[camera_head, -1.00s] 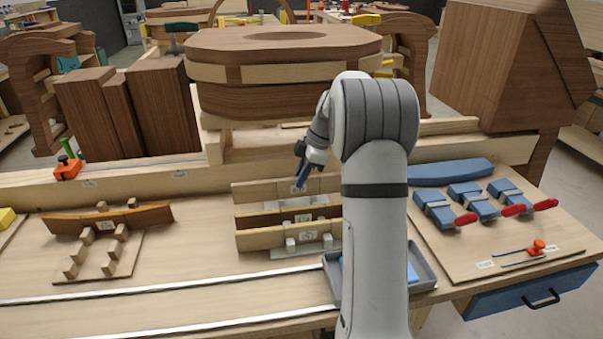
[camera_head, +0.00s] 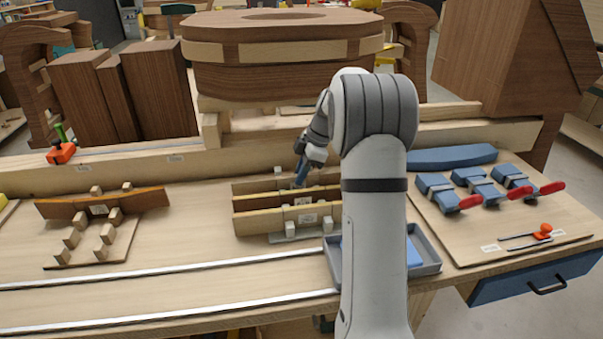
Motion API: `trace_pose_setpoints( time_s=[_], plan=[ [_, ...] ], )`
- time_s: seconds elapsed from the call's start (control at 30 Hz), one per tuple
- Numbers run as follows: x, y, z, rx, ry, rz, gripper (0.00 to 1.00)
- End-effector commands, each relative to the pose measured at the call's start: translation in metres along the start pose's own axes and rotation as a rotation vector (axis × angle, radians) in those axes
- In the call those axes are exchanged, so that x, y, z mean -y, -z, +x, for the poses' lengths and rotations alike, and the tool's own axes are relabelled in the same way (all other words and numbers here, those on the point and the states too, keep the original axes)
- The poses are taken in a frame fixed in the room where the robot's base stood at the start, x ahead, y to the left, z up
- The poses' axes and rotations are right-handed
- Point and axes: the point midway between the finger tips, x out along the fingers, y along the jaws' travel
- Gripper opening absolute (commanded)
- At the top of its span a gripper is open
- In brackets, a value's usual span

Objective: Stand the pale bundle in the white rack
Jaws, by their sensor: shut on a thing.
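My gripper (camera_head: 299,184) is shut on the pale bundle (camera_head: 253,186), the rearmost of three long strips at the middle of the bench. The bundle stands on edge, with its lower part hidden by the strip in front. The white rack (camera_head: 288,238) shows as a light base and short posts among the strips. Two other labelled strips, a middle one (camera_head: 255,204) and a front one (camera_head: 257,223), stand on edge in it. I cannot tell whether the bundle touches the rack's base. My arm hides the right ends of the strips.
A wooden stand with a curved dark strip (camera_head: 135,204) is at left. A grey tray (camera_head: 427,262) sits beside my arm, with blue clamps (camera_head: 478,190) on a board at right. Metal rails (camera_head: 150,275) cross the front. A raised beam (camera_head: 180,160) runs behind.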

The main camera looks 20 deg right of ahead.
Motion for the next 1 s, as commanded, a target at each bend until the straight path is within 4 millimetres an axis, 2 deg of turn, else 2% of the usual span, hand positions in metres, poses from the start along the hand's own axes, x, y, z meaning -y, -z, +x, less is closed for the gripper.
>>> trace_pose_setpoints(
  time_s=[0.4, 0.43, 0.73, 1.0],
  plan=[
    [-0.0002, -0.0017, 0.0056, 0.000, -0.001, -0.001, 0.00],
    [-0.0002, -0.0016, 0.0054, 0.000, -0.001, -0.001, 0.15],
    [0.0000, -0.0012, 0.0053, 0.000, 0.000, -0.001, 0.40],
    [-0.0001, -0.0014, 0.0036, 0.000, 0.000, -0.002, 0.40]
  ],
)
